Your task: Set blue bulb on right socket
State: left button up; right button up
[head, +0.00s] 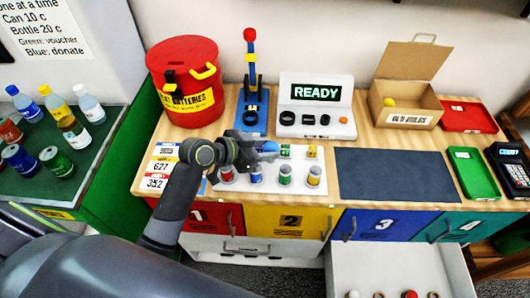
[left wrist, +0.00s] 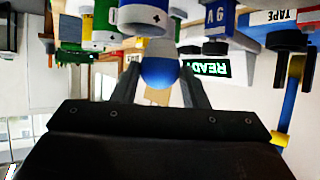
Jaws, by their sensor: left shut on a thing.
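My left gripper (head: 264,151) is over the white mat behind the row of batteries, in front of the READY tester. It is shut on the blue bulb (left wrist: 160,72), which shows between the two fingers in the left wrist view; in the head view only a small blue part (head: 270,146) shows. The grey tester (head: 316,96) has a lit READY display and several dark fittings along its front. I cannot tell for sure which fitting is the right socket. The bulb is apart from the tester. My right gripper is not in view.
Several batteries stand on the white mat (head: 300,191). A red battery bin (head: 184,80) and a blue stand (head: 252,118) are behind. A dark mat (head: 396,176) lies bare at right, beside a green tray (head: 474,174). An open drawer (head: 395,268) below holds several bulbs.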

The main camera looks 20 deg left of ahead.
pick_arm(q)
jog(key=shift+d+f, duration=0.1)
jog(key=shift+f, duration=0.7)
jog(key=shift+w+f, duration=0.1)
jog(key=shift+f, duration=0.45)
jog(key=o, duration=0.4)
jog(key=shift+c, duration=0.2)
jog(key=shift+o, duration=0.8)
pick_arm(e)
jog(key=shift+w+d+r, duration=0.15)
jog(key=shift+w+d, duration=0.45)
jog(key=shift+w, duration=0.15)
